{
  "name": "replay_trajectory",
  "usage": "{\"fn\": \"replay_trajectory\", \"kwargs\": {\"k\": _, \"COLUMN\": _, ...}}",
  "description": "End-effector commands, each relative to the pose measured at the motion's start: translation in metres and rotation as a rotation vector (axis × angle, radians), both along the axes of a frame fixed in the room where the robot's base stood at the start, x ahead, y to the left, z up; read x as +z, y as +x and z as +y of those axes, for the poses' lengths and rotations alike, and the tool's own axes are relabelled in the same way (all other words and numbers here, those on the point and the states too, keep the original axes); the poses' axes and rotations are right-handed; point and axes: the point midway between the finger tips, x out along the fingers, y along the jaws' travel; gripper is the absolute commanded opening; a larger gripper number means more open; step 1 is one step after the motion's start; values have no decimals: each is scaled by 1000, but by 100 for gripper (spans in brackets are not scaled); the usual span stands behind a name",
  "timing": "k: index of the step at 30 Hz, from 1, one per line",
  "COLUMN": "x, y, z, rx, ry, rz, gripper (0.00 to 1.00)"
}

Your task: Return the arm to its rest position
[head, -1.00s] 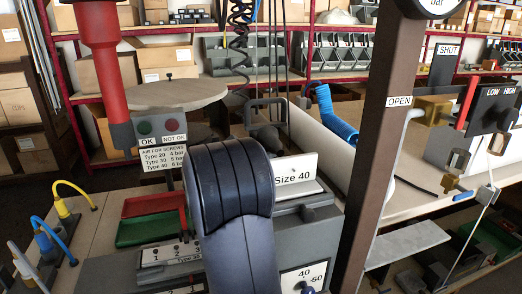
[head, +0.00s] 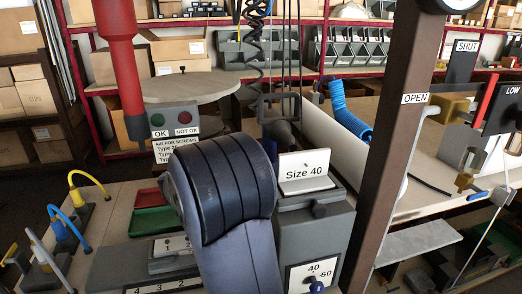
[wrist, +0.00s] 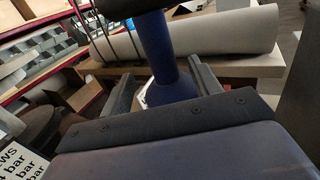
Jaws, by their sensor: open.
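My gripper (wrist: 160,78) shows in the wrist view with its two dark fingers apart. A blue upright cylinder with a dark top (wrist: 172,62) appears between or just beyond them; I cannot tell its depth or whether it touches a finger. In the head view my arm's dark, rounded link (head: 225,190) rises in the front middle and covers part of the bench. I cannot make out the gripper there.
A red column (head: 119,60) hangs left. A white roll (head: 335,135), a blue hose (head: 349,112) and a green tray (head: 152,221) lie around.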

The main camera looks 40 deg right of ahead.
Motion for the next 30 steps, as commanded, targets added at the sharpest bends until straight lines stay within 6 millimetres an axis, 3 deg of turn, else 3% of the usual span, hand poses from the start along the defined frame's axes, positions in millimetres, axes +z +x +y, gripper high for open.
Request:
{"fn": "replay_trajectory", "kwargs": {"k": 6, "x": 0, "y": 0, "z": 14, "rx": 1, "ry": 0, "rz": 0, "gripper": 59}}
{"fn": "replay_trajectory", "kwargs": {"k": 17, "x": 0, "y": 0, "z": 12, "rx": -1, "ry": 0, "rz": -1, "gripper": 59}}
{"fn": "replay_trajectory", "kwargs": {"k": 23, "x": 0, "y": -1, "z": -10, "rx": -5, "ry": -1, "rz": -1, "gripper": 59}}
{"fn": "replay_trajectory", "kwargs": {"k": 30, "x": 1, "y": -3, "z": -57, "rx": -5, "ry": -2, "rz": -3, "gripper": 59}}
